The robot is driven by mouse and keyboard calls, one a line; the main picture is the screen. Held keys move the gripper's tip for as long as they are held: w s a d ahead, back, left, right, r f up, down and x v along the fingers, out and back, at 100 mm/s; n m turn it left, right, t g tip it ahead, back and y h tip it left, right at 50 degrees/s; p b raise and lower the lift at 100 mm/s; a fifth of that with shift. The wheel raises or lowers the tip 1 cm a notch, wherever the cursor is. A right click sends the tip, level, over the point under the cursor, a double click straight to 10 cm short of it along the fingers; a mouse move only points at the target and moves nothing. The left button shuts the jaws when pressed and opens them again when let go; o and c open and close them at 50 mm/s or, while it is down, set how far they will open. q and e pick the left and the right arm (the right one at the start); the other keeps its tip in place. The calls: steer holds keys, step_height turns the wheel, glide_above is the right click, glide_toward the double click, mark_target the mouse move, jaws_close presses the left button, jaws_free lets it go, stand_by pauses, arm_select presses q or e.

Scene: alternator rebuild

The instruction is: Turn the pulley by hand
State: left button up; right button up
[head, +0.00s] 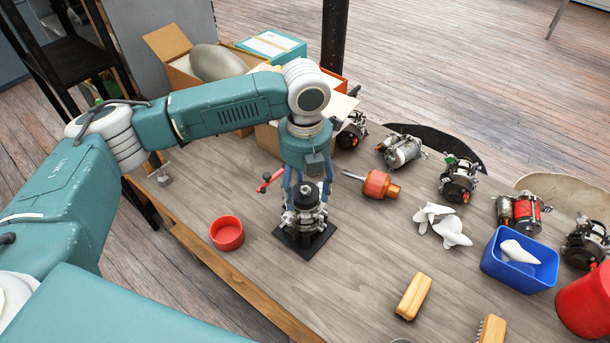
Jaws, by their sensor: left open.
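The alternator (303,220) stands upright on a black square base plate (289,239) near the middle of the bench. Its dark pulley (305,194) is on top. My left gripper (306,188) points straight down over the alternator, with its fingers apart on either side of the pulley. I cannot tell whether the fingers touch the pulley. My right gripper does not show.
A red bowl (227,233) stands left of the alternator. Several motors line the back, beside cardboard boxes (167,42).

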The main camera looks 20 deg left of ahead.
arm_select(q)
steer(key=shift+f, duration=0.2)
steer(key=shift+c, duration=0.3)
steer(key=c, duration=1.1)
steer(key=shift+c, duration=0.2)
steer(key=n+p, duration=0.2)
steer(key=p, duration=0.1)
steer(key=n+p, duration=0.1)
steer(key=p, duration=0.1)
steer(key=shift+s+r+n, duration=0.1)
steer(key=shift+r+n, duration=0.15)
steer(key=shift+n, duration=0.15)
steer(key=shift+f+n+p, duration=0.1)
steer(key=shift+n+p, duration=0.25)
steer(key=shift+n, duration=0.05)
steer(key=shift+f, duration=0.2)
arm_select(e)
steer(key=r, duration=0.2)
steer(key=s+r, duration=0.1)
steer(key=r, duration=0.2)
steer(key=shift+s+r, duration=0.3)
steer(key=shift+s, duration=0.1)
